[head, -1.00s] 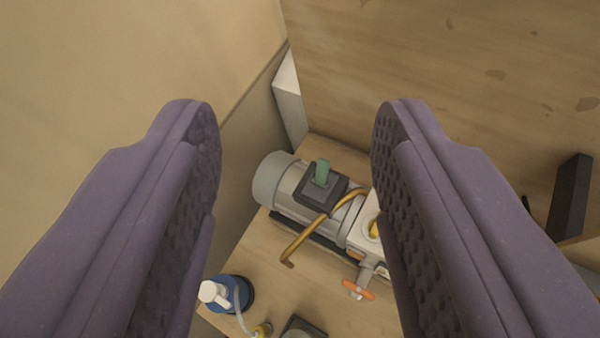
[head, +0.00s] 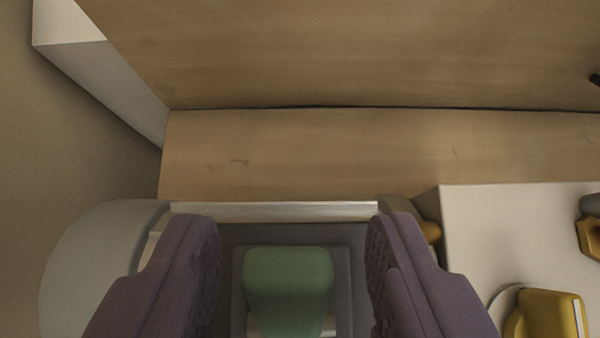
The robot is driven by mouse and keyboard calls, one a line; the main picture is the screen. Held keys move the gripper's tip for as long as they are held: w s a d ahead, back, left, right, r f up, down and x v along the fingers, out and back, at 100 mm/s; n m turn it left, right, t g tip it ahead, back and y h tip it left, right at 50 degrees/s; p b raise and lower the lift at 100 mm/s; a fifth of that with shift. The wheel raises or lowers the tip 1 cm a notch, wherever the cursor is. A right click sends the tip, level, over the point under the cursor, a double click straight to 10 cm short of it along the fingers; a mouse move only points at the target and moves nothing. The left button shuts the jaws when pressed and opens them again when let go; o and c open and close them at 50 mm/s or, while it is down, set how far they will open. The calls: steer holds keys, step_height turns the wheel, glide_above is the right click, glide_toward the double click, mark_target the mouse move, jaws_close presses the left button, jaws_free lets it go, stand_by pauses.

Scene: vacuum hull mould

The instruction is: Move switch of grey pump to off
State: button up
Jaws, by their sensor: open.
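The grey pump's rounded end (head: 85,270) shows at the lower left of the head view. Its dark switch box (head: 240,236) lies between my fingers, at the bottom centre. The green switch lever (head: 288,280) stands on the box, between the two purple fingers of my gripper (head: 296,265). My gripper is open, with a gap on both sides of the lever. The lower part of the lever and box is cut off by the frame edge, and the fingers hide parts of the pump body.
A pale block (head: 520,225) with a yellow knob (head: 548,314) is close on the right. A wooden board (head: 350,50) rises behind the wooden bench top (head: 330,150). A white box (head: 100,75) is at the upper left. A bare bench strip lies behind the pump.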

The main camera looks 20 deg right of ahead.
steer(key=shift+x, duration=1.25)
jaws_close()
steer(key=shift+a+b, duration=0.1)
steer(key=shift+b, duration=0.25)
steer(key=shift+t+b, duration=0.3)
steer(key=shift+b, duration=0.1)
steer(key=t+b, duration=0.1)
steer(key=b, duration=0.2)
steer(key=shift+s+h+b, duration=0.3)
steer(key=t+b, duration=0.2)
steer(key=b, duration=0.1)
steer(key=t+h+b, duration=0.1)
steer(key=b, duration=0.1)
steer(key=shift+s+a+r, duration=0.2)
steer(key=shift+s+r, duration=0.1)
steer(key=shift+s, duration=0.1)
steer(key=shift+s+r+t+b, duration=0.2)
steer(key=shift+t+b, duration=0.4)
steer(key=shift+b, duration=0.35)
steer(key=shift+r, duration=0.1)
